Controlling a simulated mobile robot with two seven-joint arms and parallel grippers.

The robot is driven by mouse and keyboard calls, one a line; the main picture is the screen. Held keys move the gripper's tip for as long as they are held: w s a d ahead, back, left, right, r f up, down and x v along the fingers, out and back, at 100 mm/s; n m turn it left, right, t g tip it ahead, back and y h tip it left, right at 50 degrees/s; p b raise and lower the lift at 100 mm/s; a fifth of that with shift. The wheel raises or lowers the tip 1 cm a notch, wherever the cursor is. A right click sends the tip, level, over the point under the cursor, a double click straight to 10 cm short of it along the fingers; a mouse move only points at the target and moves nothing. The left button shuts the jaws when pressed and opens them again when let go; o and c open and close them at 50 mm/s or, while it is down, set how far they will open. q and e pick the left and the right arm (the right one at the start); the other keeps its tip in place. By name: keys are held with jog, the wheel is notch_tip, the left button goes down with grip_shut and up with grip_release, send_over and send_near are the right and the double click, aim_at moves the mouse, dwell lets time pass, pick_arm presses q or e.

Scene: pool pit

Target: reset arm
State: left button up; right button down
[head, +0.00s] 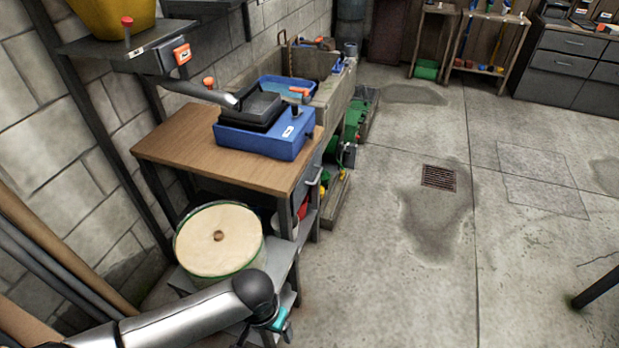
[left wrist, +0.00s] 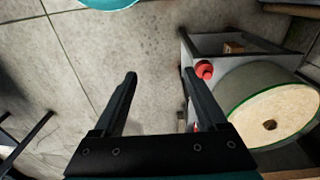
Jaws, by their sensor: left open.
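My left arm comes in from the lower left of the head view and ends in my left gripper (head: 277,325), low beside the shelf of the workbench. In the left wrist view my left gripper (left wrist: 160,76) shows two dark fingers spread apart with nothing between them. Bare concrete floor lies beyond the fingers. A round drum (head: 218,240) with a pale top and green rim stands on the shelf near the arm. It also shows at the right of the left wrist view (left wrist: 272,115). My right gripper is not in view.
The wooden-topped workbench (head: 170,150) holds a blue machine (head: 262,140). Behind it is a stone sink (head: 335,92) with a blue tray. The concrete floor to the right is largely open, with a drain grate (head: 438,178). A dark leg (head: 598,287) stands at the right edge.

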pick_arm(q)
jog(key=a+f+n+t+p, duration=0.25)
jog(key=a+f, duration=0.35)
jog(key=f, duration=0.4)
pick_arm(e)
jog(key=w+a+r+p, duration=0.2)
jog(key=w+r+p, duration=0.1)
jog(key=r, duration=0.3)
pick_arm(q)
jog(key=s+a+f+b, duration=0.1)
jog(key=s+f, duration=0.3)
jog(key=s, duration=0.4)
jog(key=s+a+f+g+b, duration=0.1)
jog(key=s+f, duration=0.3)
jog(key=s, duration=0.4)
jog(key=s+a+f+m+g+b, duration=0.1)
jog(key=s+a+f+b, duration=0.1)
jog(key=s, duration=0.6)
jog(key=shift+s+a+f+y+b, duration=0.3)
jog(key=shift+s+a+f+b, duration=0.1)
jog(key=shift+a+f, duration=0.5)
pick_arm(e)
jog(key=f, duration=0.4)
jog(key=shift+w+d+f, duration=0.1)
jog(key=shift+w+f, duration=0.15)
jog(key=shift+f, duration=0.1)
